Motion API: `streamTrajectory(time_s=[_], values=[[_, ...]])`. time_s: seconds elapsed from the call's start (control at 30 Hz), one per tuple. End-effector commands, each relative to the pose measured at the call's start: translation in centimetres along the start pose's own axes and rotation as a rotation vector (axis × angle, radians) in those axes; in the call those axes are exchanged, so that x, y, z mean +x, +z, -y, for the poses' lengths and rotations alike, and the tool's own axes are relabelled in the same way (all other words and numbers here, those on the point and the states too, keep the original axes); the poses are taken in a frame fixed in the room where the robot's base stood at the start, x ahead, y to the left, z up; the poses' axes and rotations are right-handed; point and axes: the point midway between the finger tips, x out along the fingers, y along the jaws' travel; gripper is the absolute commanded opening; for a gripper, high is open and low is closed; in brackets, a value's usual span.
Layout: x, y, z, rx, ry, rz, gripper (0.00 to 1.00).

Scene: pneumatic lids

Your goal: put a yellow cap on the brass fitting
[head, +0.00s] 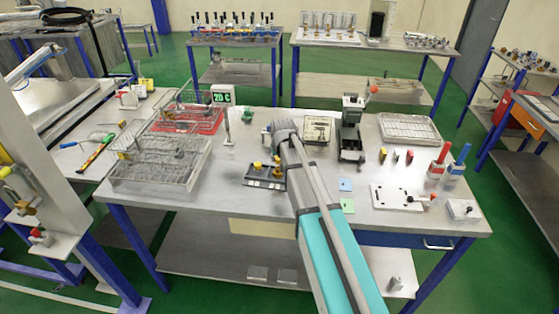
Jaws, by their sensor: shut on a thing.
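My arm reaches from the bottom over the table, and its wrist stands above a dark block (263,184) left of it. My gripper (277,155) is small and mostly hidden by the wrist; it points down and is shut on what looks like a yellow cap (277,161). Another small yellow piece (257,167) stands on the block, just left of it. Whether the cap touches the block or hangs above it, I cannot tell. I cannot make out the brass fitting for certain; it may be among the small parts on the block.
Wire baskets (160,165) stand at the left of the table, a red tray (190,122) behind. A black press-like device (351,130) and a wire tray (408,128) stand right of my arm. A white plate (397,198) lies at front right.

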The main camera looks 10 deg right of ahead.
Motion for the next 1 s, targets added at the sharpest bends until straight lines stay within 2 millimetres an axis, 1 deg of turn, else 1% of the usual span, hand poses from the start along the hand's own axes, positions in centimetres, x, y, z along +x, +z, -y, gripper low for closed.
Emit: streamTrajectory(time_s=[0.03,0.1,0.47,0.63,1.0], values=[[0.4,-0.4,0.1,0.000,0.000,0.000,0.28],[0.4,-0.5,0.2,0.001,0.000,0.000,0.28],[0.3,-0.5,0.1,0.006,0.001,0.000,0.28],[0.3,-0.4,0.1,0.037,0.005,0.000,0.28],[2.3,0.4,0.1,0.042,0.006,0.000,0.28]])
